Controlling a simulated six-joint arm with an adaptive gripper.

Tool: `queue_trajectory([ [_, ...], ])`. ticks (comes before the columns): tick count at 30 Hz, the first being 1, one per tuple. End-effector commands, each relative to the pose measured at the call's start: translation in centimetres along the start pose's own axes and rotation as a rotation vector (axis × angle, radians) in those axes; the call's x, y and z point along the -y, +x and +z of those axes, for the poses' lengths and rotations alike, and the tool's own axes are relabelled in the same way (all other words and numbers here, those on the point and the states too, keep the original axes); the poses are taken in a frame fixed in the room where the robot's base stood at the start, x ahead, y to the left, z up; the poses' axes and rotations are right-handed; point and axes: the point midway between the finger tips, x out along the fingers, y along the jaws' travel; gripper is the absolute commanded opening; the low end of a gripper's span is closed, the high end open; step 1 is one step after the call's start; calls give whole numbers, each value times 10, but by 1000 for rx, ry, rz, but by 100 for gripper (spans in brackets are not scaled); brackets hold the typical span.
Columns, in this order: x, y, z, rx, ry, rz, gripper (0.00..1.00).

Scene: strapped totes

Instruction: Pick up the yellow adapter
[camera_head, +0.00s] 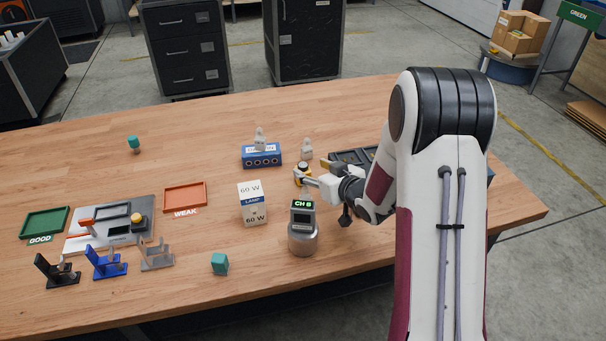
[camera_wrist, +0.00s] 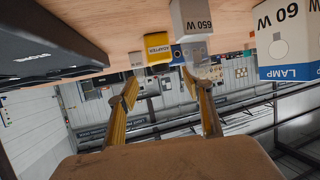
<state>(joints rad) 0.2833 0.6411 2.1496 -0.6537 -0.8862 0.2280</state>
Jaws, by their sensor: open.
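The yellow adapter (camera_wrist: 158,50), labelled ADAPTER, stands on the wooden table. In the wrist view it lies ahead of my gripper (camera_wrist: 158,84), roughly between the two finger directions and beyond the fingertips. My gripper is open, with nothing between its fingers.
The 60 W lamp box (camera_head: 252,204) and a CH 8 device on a metal cylinder (camera_head: 303,237) stand close by. A blue block (camera_head: 262,156) is behind, and a dark tray (camera_wrist: 45,45) shows at left in the wrist view. The table's far left is fairly clear.

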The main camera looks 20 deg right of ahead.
Motion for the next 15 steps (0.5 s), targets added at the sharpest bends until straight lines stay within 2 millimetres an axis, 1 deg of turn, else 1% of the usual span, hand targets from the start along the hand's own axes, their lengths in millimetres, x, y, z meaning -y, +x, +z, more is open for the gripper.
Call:
queue_trajectory([
  [3, 0, 5, 0, 0, 0, 0, 50],
  [15, 0, 8, 0, 1, 0, 0, 50],
])
